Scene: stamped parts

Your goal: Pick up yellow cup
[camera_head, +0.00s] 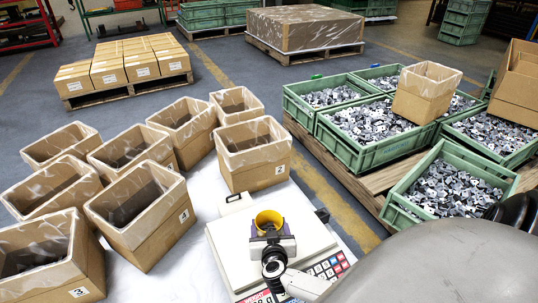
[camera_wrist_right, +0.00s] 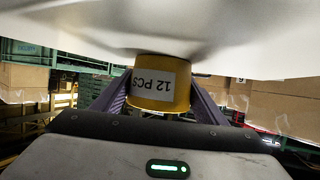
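The yellow cup (camera_head: 269,219) stands upright on the pan of the white counting scale (camera_head: 222,243) in the head view. In the right wrist view, which is upside down, the cup (camera_wrist_right: 160,85) carries a white label reading "12 PCS" and its base meets the pale scale pan. My right gripper (camera_head: 272,238) is at the near side of the cup. Its purple fingers (camera_wrist_right: 160,98) extend along both sides of the cup; whether they press on it cannot be told. My left gripper is not in view.
Several lined cardboard boxes (camera_head: 141,211) stand left of the scale, and one box (camera_head: 252,153) stands just behind it. Green crates of metal parts (camera_head: 446,192) lie on a pallet at right. A scale keypad (camera_head: 327,268) is close to my right gripper.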

